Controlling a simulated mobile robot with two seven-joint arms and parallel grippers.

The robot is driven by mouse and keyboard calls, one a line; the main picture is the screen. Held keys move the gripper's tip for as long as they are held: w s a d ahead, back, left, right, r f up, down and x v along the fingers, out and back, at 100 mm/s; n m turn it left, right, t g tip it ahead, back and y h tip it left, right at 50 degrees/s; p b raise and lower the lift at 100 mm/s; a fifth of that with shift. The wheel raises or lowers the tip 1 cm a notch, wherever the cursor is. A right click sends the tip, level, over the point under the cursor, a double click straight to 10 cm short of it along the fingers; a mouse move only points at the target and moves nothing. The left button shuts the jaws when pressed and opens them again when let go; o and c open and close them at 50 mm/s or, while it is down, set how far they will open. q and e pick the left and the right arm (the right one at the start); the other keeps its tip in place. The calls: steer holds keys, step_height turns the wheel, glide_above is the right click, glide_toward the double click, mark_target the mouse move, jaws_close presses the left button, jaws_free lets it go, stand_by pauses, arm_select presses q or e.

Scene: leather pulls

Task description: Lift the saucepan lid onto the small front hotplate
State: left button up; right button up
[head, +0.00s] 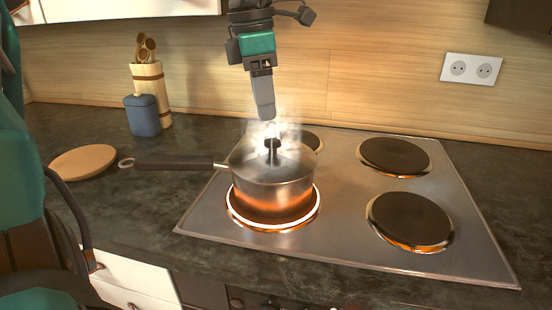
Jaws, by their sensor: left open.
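A steel saucepan (272,192) stands on the glowing front-left hotplate (236,212). Its dark handle (178,166) points left. The saucepan lid (290,163) sits on top, with a dark upright knob (272,150) in its middle. My left gripper (267,117) points down just above the knob, in the steam. It is open and appears to hold nothing; the steam blurs its tips. The front-right hotplate (410,218) is dark on top and bare, with an orange glint along its near edge. My right gripper is not in view.
The back-right hotplate (395,156) is bare. The back-left hotplate (311,141) is partly hidden behind the saucepan. A round wooden board (83,162), a blue jar (143,117) and a utensil holder (151,84) with spoons stand on the left counter. A socket (471,69) is on the wall.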

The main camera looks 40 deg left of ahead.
mark_target(273, 138)
arm_select(q)
steer(key=f, duration=0.5)
steer(key=w+d+f+b, duration=0.1)
steer(key=f, duration=0.2)
steer(key=shift+f, duration=0.1)
jaws_close()
stand_by(0.4)
